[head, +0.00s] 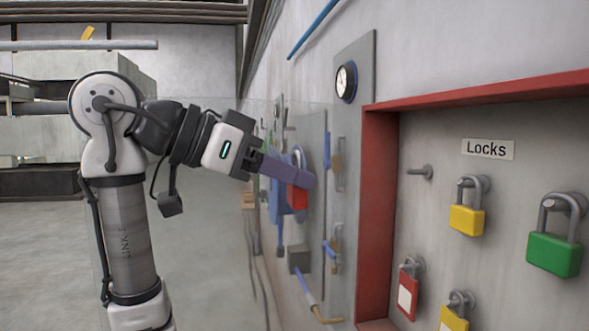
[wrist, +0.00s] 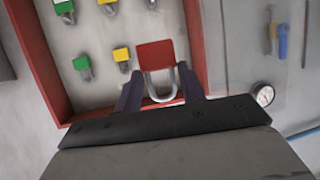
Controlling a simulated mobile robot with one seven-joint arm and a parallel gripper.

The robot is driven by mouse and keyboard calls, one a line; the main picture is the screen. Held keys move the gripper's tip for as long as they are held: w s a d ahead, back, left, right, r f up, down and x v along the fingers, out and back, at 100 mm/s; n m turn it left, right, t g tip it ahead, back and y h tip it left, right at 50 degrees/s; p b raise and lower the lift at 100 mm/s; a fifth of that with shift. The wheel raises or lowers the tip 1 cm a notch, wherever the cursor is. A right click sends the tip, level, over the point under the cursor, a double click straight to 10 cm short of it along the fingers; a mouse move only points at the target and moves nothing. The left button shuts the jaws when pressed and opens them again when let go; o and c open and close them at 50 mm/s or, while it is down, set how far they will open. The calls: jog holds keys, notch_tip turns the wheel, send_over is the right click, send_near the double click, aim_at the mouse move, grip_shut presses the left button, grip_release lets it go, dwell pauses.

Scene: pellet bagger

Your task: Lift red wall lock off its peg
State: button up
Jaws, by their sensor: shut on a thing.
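My gripper (head: 287,172) is shut on a red padlock (head: 299,197), which hangs in the air left of the red-framed lock panel. In the wrist view the red padlock (wrist: 155,55) has its metal shackle between the fingers of my gripper (wrist: 162,90). A bare grey peg (head: 420,172) sticks out at the panel's upper left, apart from the held padlock. Another red padlock with a white label (head: 408,293) hangs below that peg.
Yellow (head: 467,218) and green (head: 554,252) padlocks hang on the panel under a "Locks" sign (head: 488,149). The red frame (head: 378,215) stands out from the wall. A gauge (head: 346,81) and hanging tools are on the wall to the left.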

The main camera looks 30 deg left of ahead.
jog(key=s+a+p, duration=0.2)
jog(key=s+a, duration=0.3)
jog(key=shift+s+a, duration=0.15)
jog(key=shift+s+a+p, duration=0.1)
jog(key=shift+p, duration=0.2)
dwell(0.7)
dwell(0.7)
